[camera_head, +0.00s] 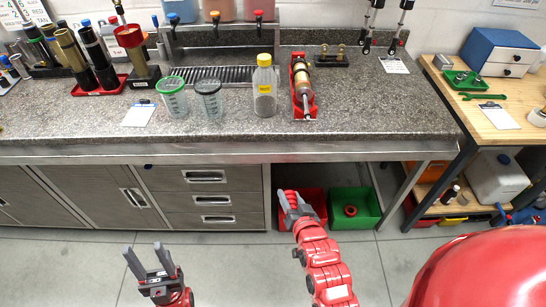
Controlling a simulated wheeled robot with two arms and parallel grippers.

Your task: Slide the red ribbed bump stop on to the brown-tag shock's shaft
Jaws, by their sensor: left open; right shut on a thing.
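A shock (301,78) with a gold-brown body lies in a red cradle on the grey counter, its bright shaft (306,104) pointing to the front edge. I cannot read a tag colour on it. My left gripper (149,260) is open and empty, low over the floor in front of the drawers.
Dark and gold cylinders (96,55) stand at the back left. The red bin (315,203) and green bin (368,205) are under the counter (400,120). Its front right is clear.

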